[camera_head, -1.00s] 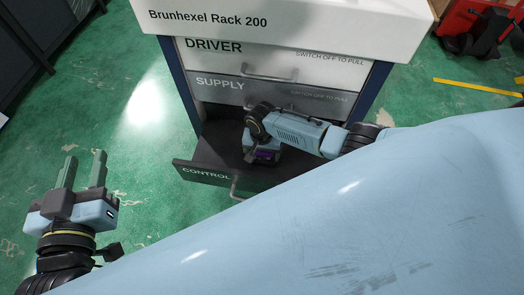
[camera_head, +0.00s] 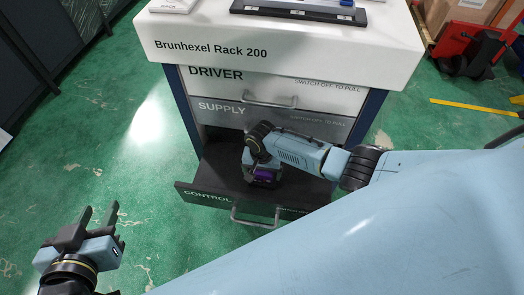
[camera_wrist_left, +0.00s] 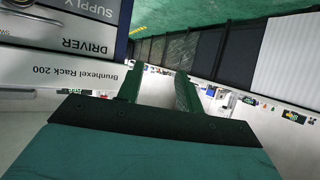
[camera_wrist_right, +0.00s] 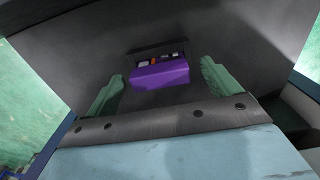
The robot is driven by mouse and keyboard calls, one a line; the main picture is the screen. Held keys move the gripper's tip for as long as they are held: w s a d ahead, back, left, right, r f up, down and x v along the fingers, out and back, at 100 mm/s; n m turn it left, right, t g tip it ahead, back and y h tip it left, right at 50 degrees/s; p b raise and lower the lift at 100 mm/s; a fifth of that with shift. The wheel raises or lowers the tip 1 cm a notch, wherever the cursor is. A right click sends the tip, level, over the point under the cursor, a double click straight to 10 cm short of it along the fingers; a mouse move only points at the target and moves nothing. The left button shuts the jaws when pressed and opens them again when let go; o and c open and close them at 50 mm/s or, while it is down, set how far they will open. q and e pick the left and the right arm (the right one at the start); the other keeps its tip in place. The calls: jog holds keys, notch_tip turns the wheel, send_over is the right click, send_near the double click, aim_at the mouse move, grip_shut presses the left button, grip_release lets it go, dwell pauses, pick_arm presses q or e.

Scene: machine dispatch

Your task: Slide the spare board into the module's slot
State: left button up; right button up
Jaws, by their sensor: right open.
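The open CONTROL drawer (camera_head: 200,196) is the module low on the rack. A purple board (camera_wrist_right: 160,75) sits in a small dark slot frame (camera_wrist_right: 139,56) on the drawer's floor; I cannot tell how deep it sits. It also shows in the head view (camera_head: 264,174), partly under my right gripper. My right gripper (camera_head: 260,180) points down into the drawer. Its fingers are open, one on each side of the purple board with gaps. My left gripper (camera_head: 100,215) is open and empty over the floor, left of the rack.
The DRIVER (camera_head: 225,76) and SUPPLY (camera_head: 228,108) drawers are shut above the open one. The white rack top (camera_head: 290,45) carries a dark tray (camera_head: 300,13) with a blue item. Green floor (camera_head: 130,140) lies free to the left. A red machine (camera_head: 475,45) stands at the far right.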

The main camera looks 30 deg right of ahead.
aim_at(262, 173)
notch_tip(262, 173, up, 2)
jog(key=shift+r+p, duration=0.25)
jog(key=shift+p, duration=0.5)
pick_arm(q)
jog(key=s+a+f+g+y+p, duration=0.1)
jog(key=s+a+f+g, duration=0.25)
jog(key=s+g, duration=0.2)
jog(key=s+a+f+g+y+p, duration=0.1)
jog(key=s+a+f+g+y, duration=0.1)
jog(key=s+f+g, duration=0.3)
pick_arm(e)
notch_tip(262, 173, up, 4)
jog(key=shift+f, duration=0.25)
pick_arm(q)
notch_tip(262, 173, down, 8)
jog(key=a+p, duration=0.2)
jog(key=p, duration=0.1)
jog(key=shift+t, duration=0.45)
pick_arm(e)
jog(key=shift+r, duration=2.4)
pick_arm(q)
jog(key=shift+a, duration=0.1)
